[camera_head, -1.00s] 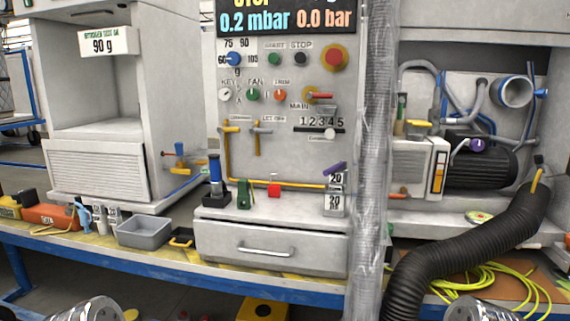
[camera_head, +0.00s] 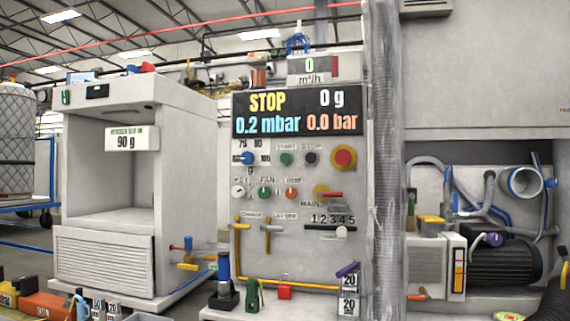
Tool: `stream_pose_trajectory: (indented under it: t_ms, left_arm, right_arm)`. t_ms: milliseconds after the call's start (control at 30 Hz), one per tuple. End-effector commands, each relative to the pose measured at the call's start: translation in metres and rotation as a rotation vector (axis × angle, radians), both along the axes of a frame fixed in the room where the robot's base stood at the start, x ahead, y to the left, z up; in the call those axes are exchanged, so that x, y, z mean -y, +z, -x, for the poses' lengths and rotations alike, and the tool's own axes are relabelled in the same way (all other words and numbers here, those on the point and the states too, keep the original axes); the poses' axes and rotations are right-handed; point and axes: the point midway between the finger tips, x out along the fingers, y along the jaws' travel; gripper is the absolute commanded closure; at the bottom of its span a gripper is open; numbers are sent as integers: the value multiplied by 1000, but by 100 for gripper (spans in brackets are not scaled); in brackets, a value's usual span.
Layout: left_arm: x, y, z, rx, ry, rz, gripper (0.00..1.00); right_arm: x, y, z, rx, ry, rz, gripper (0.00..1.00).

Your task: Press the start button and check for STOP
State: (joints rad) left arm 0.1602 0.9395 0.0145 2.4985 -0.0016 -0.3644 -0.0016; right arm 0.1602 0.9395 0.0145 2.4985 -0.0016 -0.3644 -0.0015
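The control panel (camera_head: 300,215) stands upright in the middle of the head view. Its black display (camera_head: 298,112) reads STOP, 0 g, 0.2 mbar and 0.0 bar. The green start button (camera_head: 286,159) is on the panel below the display, under a START label. The black stop button (camera_head: 311,158) is just right of it. A large red button (camera_head: 343,158) on a yellow base is further right. Neither of my grippers shows in this view.
A small meter (camera_head: 312,68) above the display reads 0 m³/h. A cabinet (camera_head: 125,195) labelled 90 g stands at left. A clear wrapped column (camera_head: 383,180) rises right of the panel. A black motor (camera_head: 505,262) and hoses are at right.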

Motion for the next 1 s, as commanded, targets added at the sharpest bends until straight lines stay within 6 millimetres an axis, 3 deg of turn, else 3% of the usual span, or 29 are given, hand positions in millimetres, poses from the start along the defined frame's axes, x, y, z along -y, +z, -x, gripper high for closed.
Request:
stream_pose_trajectory:
  t_ms: [400, 933, 1000]
  left_arm:
    - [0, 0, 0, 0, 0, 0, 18]
    - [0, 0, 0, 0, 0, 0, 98]
    - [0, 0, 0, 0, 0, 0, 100]
  right_arm:
    - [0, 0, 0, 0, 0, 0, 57]
    - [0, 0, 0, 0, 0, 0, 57]
    - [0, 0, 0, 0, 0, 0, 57]
